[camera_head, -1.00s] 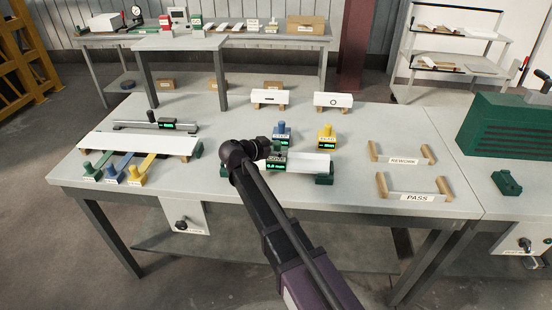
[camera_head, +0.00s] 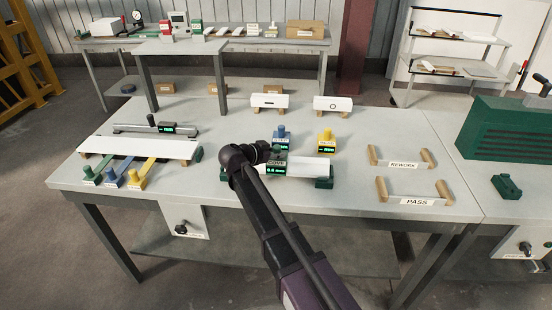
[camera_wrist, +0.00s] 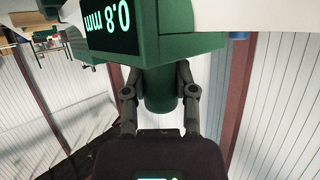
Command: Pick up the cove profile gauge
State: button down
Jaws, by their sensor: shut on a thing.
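The cove profile gauge (camera_head: 276,167) is a green block with a lit display, at the left end of a white profile piece (camera_head: 306,166) in the head view. In the wrist view the gauge (camera_wrist: 155,30) fills the top, its display reads 0.8 mm, and its round green handle points toward me. My gripper (camera_wrist: 159,82) is shut on that handle, one finger on each side. In the head view my wrist hides the grip. Whether the gauge touches the white piece is hard to tell.
A blue gauge (camera_head: 281,140) and a yellow gauge (camera_head: 326,142) stand just behind. A long white board (camera_head: 140,148) with green, blue and yellow handled tools lies left. Wooden REWORK (camera_head: 403,165) and PASS (camera_head: 416,202) racks stand empty at right.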

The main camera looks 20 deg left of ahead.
aim_at(277, 146)
notch_tip(277, 146, up, 3)
jog(key=p, duration=0.3)
jog(key=shift+r, duration=0.1)
jog(key=s+a+r+p, duration=0.1)
jog(key=s+a, duration=0.1)
jog(key=s, duration=0.5)
jog(key=s+a+p, duration=0.1)
jog(key=s+a, duration=0.1)
jog(key=s, duration=0.6)
jog(key=shift+s+a+r, duration=0.15)
jog(key=shift+s+r, duration=0.05)
jog(key=shift+r, duration=0.15)
jog(key=c, duration=1)
grip_release()
grip_shut()
jog(key=shift+w, duration=0.15)
